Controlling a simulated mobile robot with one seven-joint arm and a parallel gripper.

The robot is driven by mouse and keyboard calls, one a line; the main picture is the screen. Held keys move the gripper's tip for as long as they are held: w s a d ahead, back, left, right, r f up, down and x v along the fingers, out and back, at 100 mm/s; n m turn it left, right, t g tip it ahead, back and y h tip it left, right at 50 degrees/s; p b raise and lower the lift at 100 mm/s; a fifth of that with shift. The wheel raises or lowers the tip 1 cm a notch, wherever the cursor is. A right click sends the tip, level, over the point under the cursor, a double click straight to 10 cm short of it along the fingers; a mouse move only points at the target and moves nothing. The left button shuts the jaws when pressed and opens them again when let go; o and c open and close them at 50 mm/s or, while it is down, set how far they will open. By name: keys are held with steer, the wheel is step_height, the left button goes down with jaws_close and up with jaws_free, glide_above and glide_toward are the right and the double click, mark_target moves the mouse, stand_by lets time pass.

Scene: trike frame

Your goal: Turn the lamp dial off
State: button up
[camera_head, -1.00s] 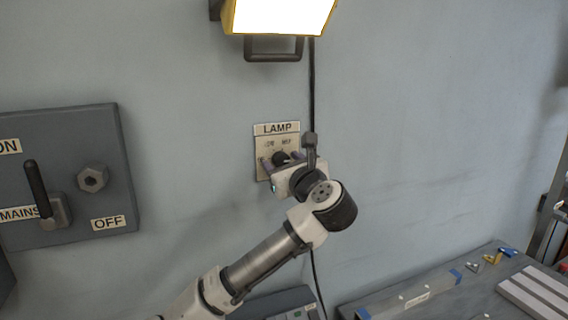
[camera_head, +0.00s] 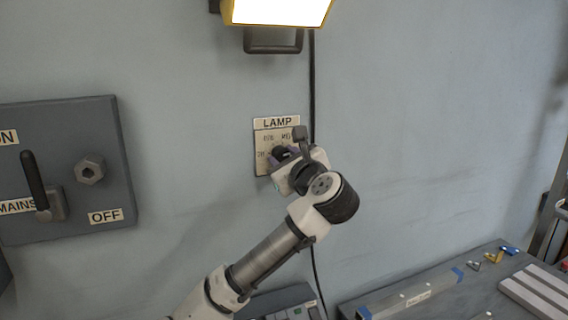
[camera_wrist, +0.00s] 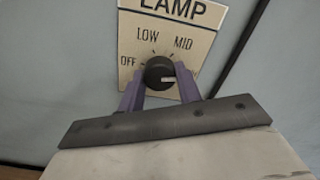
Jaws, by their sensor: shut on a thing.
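The lamp dial (camera_wrist: 158,70) is a round black knob on a light panel (camera_wrist: 205,42) marked LAMP. The wrist view shows the labels OFF, LOW and MID; a further label at the right is mostly hidden by a finger. A pale mark on the knob points right, away from OFF. My gripper (camera_wrist: 160,84) is shut on the knob, with one purple finger on each side. In the head view my gripper (camera_head: 281,155) is at the panel (camera_head: 262,137), partly covering it. The lamp (camera_head: 277,10) above is brightly lit.
A grey mains box (camera_head: 105,150) with a black lever (camera_head: 34,181) is on the wall at the left. A black cable (camera_head: 312,90) runs down beside the panel. A bench (camera_head: 440,302) with small parts stands at the lower right.

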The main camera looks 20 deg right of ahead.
steer(key=n+b, duration=0.2)
steer(key=n, duration=0.1)
steer(key=shift+f+n, duration=0.15)
steer(key=shift+n, duration=0.25)
steer(key=n+b, duration=0.2)
steer(key=n, duration=0.2)
steer(key=shift+d, duration=0.1)
steer(key=n+b, duration=0.1)
steer(key=n, duration=0.4)
steer(key=n+b, duration=0.1)
steer(key=n, duration=0.2)
steer(key=shift+n, duration=0.3)
steer(key=n, duration=0.2)
steer(key=n+b, duration=0.1)
steer(key=n, duration=0.1)
steer(key=shift+r+n, duration=0.2)
steer(key=shift+n, duration=0.1)
steer(key=n, duration=0.3)
steer(key=shift+n+b, duration=0.3)
steer(key=shift+b, duration=0.1)
steer(key=n, duration=0.4)
steer(key=shift+b, duration=0.35)
steer(key=shift+n, duration=2.2)
steer(key=shift+b, duration=0.3)
